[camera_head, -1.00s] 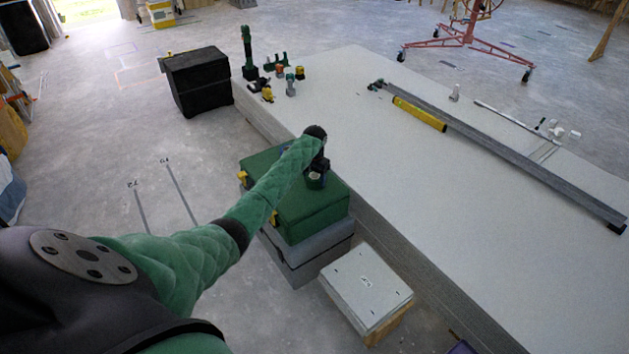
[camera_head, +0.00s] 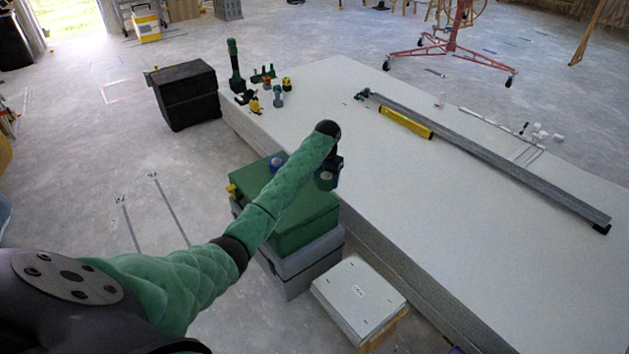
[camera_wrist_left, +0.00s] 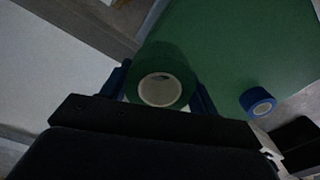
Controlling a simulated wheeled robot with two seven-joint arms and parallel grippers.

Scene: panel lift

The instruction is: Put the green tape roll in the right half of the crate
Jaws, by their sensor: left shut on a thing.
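My left gripper (camera_head: 328,172) is shut on the green tape roll (camera_head: 326,183), above the right edge of the green case. In the left wrist view, the green tape roll (camera_wrist_left: 165,64) sits between the two blue fingers of the gripper (camera_wrist_left: 162,95), with its pale core facing the camera. I cannot make out for certain which thing is the crate; a black box (camera_head: 185,97) stands at the left end of the white platform. My right gripper is not in view.
A blue tape roll (camera_head: 277,164) lies on the green case (camera_head: 300,225), which is stacked on grey cases. Several small tools, a yellow level (camera_head: 406,122) and a long metal rail (camera_head: 490,155) lie on the white platform (camera_head: 400,200). Its middle is clear.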

